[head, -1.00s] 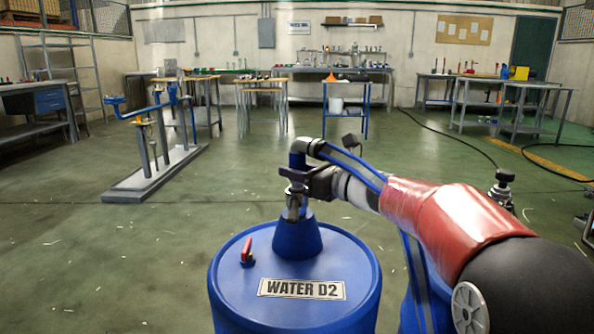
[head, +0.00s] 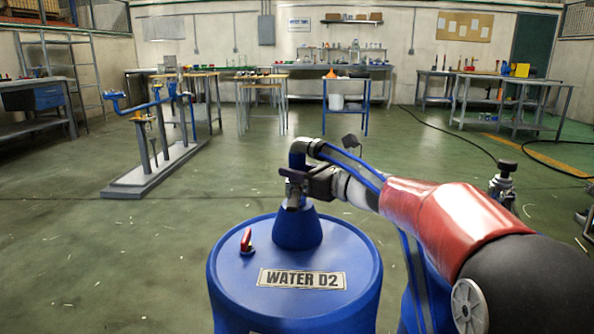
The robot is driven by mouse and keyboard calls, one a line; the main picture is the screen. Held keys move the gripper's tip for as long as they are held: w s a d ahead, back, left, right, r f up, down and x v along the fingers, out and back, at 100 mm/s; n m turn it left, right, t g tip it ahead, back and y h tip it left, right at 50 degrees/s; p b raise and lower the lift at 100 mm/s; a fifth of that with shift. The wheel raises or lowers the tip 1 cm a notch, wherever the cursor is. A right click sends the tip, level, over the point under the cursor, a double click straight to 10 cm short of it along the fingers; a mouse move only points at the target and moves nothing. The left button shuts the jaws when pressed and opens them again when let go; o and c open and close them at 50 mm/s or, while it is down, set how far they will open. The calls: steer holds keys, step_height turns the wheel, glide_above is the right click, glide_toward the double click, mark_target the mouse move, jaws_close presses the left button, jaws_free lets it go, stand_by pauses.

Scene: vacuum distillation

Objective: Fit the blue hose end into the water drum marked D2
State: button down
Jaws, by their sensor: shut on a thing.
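The blue water drum (head: 295,265) stands upright at the bottom centre of the head view, with a label reading WATER D2 (head: 301,279). A blue conical neck (head: 297,232) rises from its lid. My gripper (head: 292,190) is shut on the blue hose end (head: 297,160), right above the neck. The blue hose (head: 350,163) runs back from the hose end along my arm. The lower tip of the hose end is partly hidden by the jaws, so I cannot tell whether it sits inside the neck or just over it.
A red valve handle (head: 246,240) stands on the drum lid at left. A grey stand with blue pipework (head: 150,170) is at left. The green floor between is open; benches line the back wall.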

steer(key=shift+f, duration=0.25)
steer(key=c, duration=0.9)
jaws_free()
steer(key=shift+c, duration=0.2)
steer(key=v, duration=0.7)
steer(key=shift+s+d, duration=0.3)
